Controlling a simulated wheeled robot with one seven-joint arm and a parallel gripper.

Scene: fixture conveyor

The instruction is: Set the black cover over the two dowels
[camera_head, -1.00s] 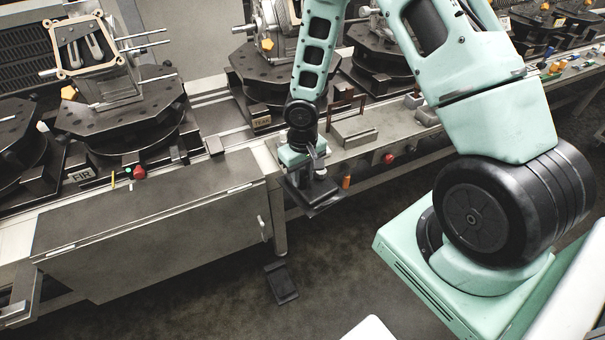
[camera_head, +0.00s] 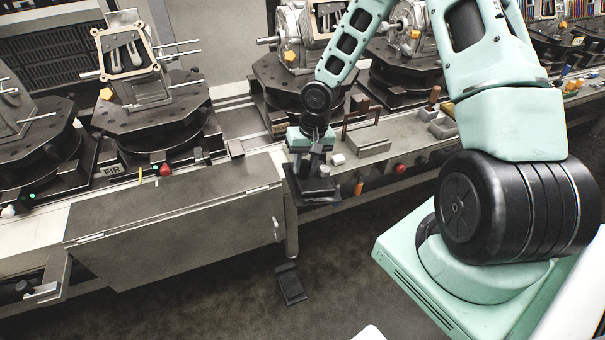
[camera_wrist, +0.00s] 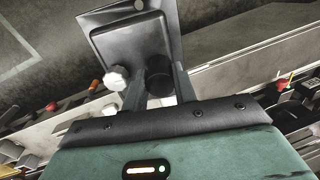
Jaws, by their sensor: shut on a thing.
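The black cover (camera_head: 308,190) is a flat dark plate with a raised middle. My gripper (camera_head: 314,172) is shut on it and holds it in the air at the front edge of the bench. In the wrist view the cover (camera_wrist: 132,45) fills the top middle, with the gripper fingers (camera_wrist: 155,82) against its near side. Two thin metal rods, which look like the dowels (camera_head: 181,49), stick out to the right from a grey housing (camera_head: 125,52) on the left fixture. The cover is well apart from them.
The housing stands on a black turntable (camera_head: 150,108) behind a "FIR" label. A metal cabinet (camera_head: 165,212) fronts the bench at left. A brown frame (camera_head: 358,115), grey blocks and a red button (camera_head: 400,168) are right of my gripper. More fixtures line the conveyor.

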